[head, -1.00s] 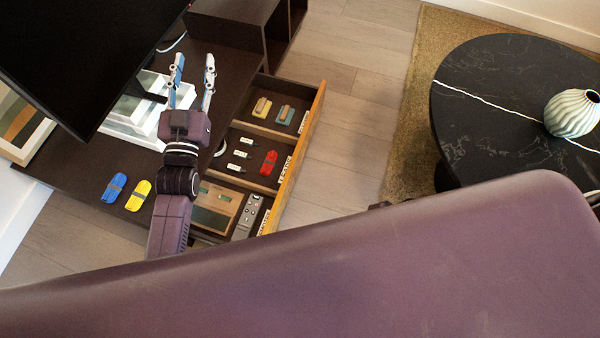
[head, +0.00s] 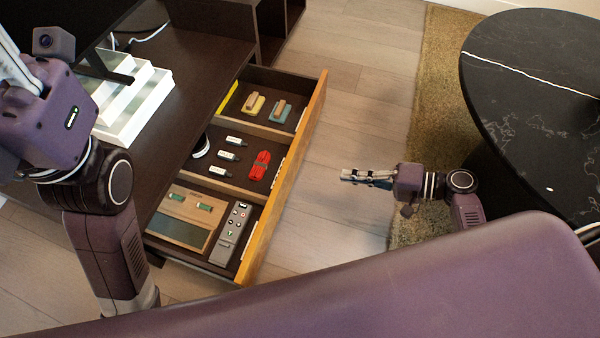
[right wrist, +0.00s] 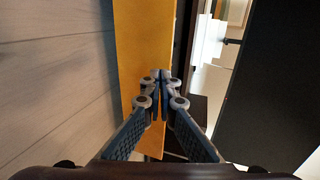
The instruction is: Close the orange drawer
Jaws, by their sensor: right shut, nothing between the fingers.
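The orange drawer (head: 279,190) is pulled out of the dark TV cabinet, its orange front facing right in the head view. Its dividers and contents are exposed. My right gripper (head: 345,178) is shut and empty, to the right of the drawer front and pointing at it, with a gap of floor between in the picture. In the right wrist view the shut fingers (right wrist: 160,78) overlap the orange front (right wrist: 145,40); contact cannot be told. My left gripper (head: 14,55) is at the upper left, over the cabinet's left part, its fingers partly cut off by the frame edge.
The dark cabinet top (head: 180,110) carries a white tiered stand (head: 135,115). The drawer holds a grey remote (head: 232,232), a red bundle (head: 260,165) and other small items. A round black table (head: 530,90) stands right on a shag rug (head: 440,90). Wooden floor between is clear.

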